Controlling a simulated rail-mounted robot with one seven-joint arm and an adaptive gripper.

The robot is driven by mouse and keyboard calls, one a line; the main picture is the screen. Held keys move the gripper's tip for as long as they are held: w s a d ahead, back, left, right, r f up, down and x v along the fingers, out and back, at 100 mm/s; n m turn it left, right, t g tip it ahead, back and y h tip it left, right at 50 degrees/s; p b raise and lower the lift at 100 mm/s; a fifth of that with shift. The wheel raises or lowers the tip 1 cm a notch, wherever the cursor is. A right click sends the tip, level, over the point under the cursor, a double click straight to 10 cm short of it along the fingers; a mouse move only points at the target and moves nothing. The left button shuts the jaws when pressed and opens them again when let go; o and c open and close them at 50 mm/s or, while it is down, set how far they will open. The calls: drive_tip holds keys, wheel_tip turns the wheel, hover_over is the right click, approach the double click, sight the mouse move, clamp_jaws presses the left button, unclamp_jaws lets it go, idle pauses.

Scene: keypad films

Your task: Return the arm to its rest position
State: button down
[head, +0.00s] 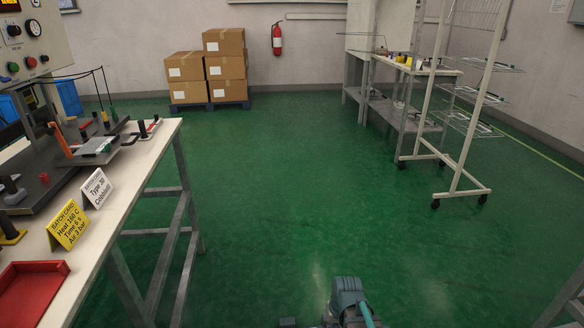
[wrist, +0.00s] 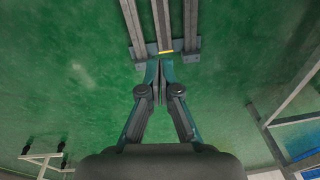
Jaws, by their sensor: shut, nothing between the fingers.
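My gripper (wrist: 160,82) shows in the wrist view with its two fingers together and nothing between them. It hangs over the green floor (wrist: 90,85), clear of any table. In the wrist view, grey parallel rails (wrist: 163,20) lie just beyond the fingertips. In the head view, part of my arm (head: 347,298) shows at the bottom, a little right of the middle. The gripper itself cannot be made out in the head view.
A workbench (head: 150,160) with a red tray (head: 32,286), a yellow card (head: 68,226) and a white card (head: 97,188) stands at left. A wheeled rack (head: 460,180) stands at right. Stacked boxes (head: 225,68) are at the back. The floor between is free.

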drive_tip(key=s+d+f+g+b, duration=0.1)
drive_tip(key=s+f+g+b, duration=0.3)
drive_tip(key=s, duration=0.8)
drive_tip(key=s+d+f+g+h+b, duration=0.1)
drive_tip(key=s+d+f+g+b, duration=0.15)
drive_tip(key=s+f+g, duration=0.7)
drive_tip(key=s+d+f+g+b, duration=0.1)
drive_tip(key=s+f+b, duration=0.25)
drive_tip(key=s, duration=1.15)
drive_tip(key=w+r+t+p, duration=0.3)
drive_tip(key=r+t+p, duration=0.3)
drive_tip(key=r+p, duration=1.1)
drive_tip(key=p, duration=1.3)
drive_tip(key=shift+a+r+t+p, duration=0.3)
drive_tip(key=shift+t+p, duration=0.05)
